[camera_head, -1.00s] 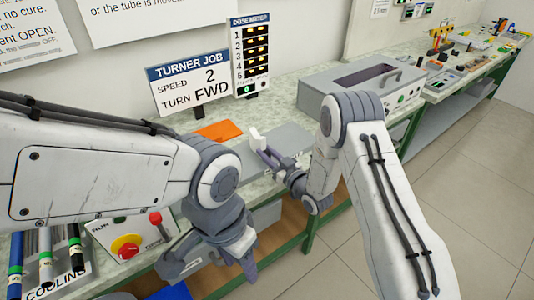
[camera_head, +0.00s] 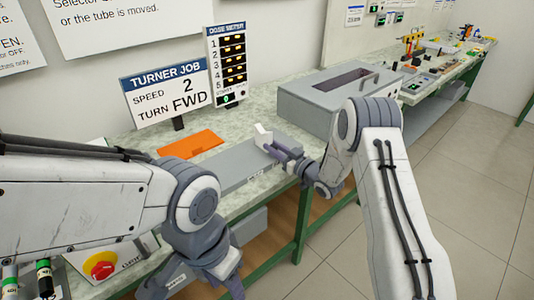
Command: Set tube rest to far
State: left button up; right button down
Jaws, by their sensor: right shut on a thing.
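The tube rest looks to be the small white block (camera_head: 262,135) on the long grey base (camera_head: 240,166) on the bench. My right gripper (camera_head: 270,146) is shut on this white block, near the right part of the base. The fingers cover part of the block, and any position labels on the base are too small to read. My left gripper (camera_head: 226,280) hangs low at the front edge of the bench, with its fingertips near the bottom of the picture. Whether it is open or shut is unclear.
An orange plate (camera_head: 190,145) lies behind the base. A grey lidded box (camera_head: 340,95) stands to the right, close to my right arm. The sign "TURNER JOB" (camera_head: 167,93) and a dose meter panel (camera_head: 228,65) stand behind. A red knob (camera_head: 100,267) is at lower left.

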jog(key=shift+w+d, duration=0.15)
jog(key=shift+d, duration=0.1)
jog(key=c, duration=0.8)
grip_release()
jog(key=v, duration=1)
jog(key=shift+s+b, duration=0.2)
jog(key=shift+b, duration=0.25)
